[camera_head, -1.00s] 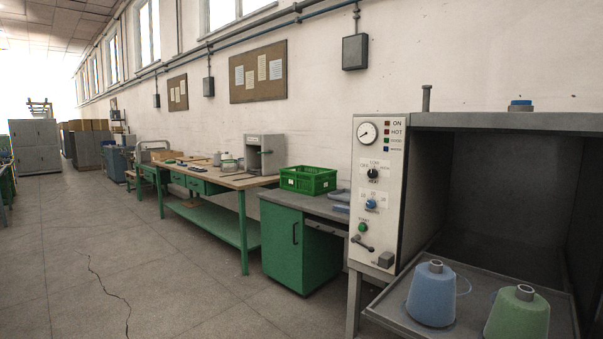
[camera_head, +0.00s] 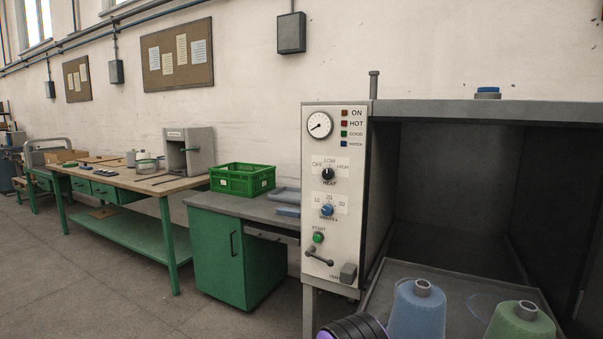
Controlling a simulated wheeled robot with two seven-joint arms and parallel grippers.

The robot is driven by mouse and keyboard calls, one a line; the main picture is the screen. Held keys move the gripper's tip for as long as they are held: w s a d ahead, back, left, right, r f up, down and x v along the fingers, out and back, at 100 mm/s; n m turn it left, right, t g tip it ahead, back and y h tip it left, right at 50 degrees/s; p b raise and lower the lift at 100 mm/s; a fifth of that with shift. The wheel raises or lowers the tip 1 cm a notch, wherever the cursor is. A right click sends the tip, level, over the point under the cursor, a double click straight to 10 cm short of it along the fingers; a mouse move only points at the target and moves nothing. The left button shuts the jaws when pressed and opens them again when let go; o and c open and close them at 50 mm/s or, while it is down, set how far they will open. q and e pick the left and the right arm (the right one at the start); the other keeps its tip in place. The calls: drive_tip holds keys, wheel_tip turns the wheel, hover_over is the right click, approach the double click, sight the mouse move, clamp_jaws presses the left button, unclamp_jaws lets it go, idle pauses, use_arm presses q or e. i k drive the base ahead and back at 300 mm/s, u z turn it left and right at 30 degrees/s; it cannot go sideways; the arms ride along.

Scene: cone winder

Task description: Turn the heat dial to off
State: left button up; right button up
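The heat dial (camera_head: 328,174) is a small black knob on the white control panel (camera_head: 314,271) of the winder. OFF is printed at its left, LOW above it and HIGH at its right. Its light mark seems to point up toward LOW, but it is too small to be sure. A blue minutes dial (camera_head: 327,210) sits below it, marked 10, 20 and 30. No gripper fingers show, and nothing touches the heat dial.
Below the dials are a green start button (camera_head: 318,237) and a lever (camera_head: 319,257). A blue cone (camera_head: 417,312) and a green cone (camera_head: 520,325) stand on the tray at right. A green crate (camera_head: 242,180) sits on the bench at left. Floor is clear in front of the benches.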

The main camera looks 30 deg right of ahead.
sight(327, 175)
drive_tip(key=z, duration=0.3)
drive_tip(key=i, duration=0.85)
drive_tip(key=z, duration=0.6)
